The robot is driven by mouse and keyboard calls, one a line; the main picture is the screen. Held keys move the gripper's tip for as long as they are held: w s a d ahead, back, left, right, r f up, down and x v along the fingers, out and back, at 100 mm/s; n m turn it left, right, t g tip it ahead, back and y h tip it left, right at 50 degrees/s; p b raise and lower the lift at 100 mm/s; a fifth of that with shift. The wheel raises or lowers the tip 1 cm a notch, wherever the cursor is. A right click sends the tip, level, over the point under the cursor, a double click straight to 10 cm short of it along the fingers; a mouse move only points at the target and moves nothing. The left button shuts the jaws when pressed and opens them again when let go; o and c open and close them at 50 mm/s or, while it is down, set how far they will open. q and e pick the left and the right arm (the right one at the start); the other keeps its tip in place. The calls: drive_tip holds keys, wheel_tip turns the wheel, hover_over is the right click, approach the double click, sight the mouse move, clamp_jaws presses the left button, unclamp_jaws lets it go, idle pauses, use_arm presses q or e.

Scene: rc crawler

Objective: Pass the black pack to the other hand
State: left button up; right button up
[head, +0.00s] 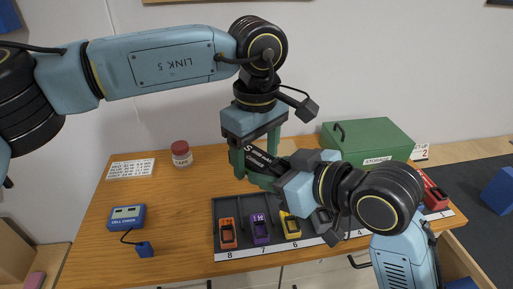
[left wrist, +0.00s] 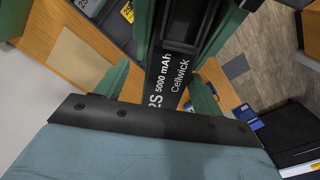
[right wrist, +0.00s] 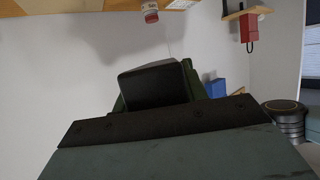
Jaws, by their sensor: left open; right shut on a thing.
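The black pack (head: 259,157) is held above the table, in front of the wall. My right gripper (head: 268,172) is shut on it from the lower right. My left gripper (head: 255,155) points down over the pack, open, with one green finger on either side. In the left wrist view the pack (left wrist: 170,88), lettered "5000 mAh Cellwick", lies between the left fingers (left wrist: 160,95), with gaps visible beside it. The right wrist view shows the pack's dark end (right wrist: 152,85) between the right fingers (right wrist: 155,90); its gripped sides are mostly hidden.
Below is a dark tray (head: 222,208) with orange, purple and yellow items in numbered slots. A green storage box (head: 368,142) stands at the back right. A red-lidded jar (head: 181,153) and a blue cell checker (head: 126,216) are on the left. The left tabletop is mostly clear.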

use_arm(q)
drive_tip(key=c, duration=1.1)
use_arm(e)
drive_tip(key=shift+a, duration=0.1)
use_arm(q)
drive_tip(key=shift+c, duration=0.9)
use_arm(e)
drive_tip(key=o, duration=1.3)
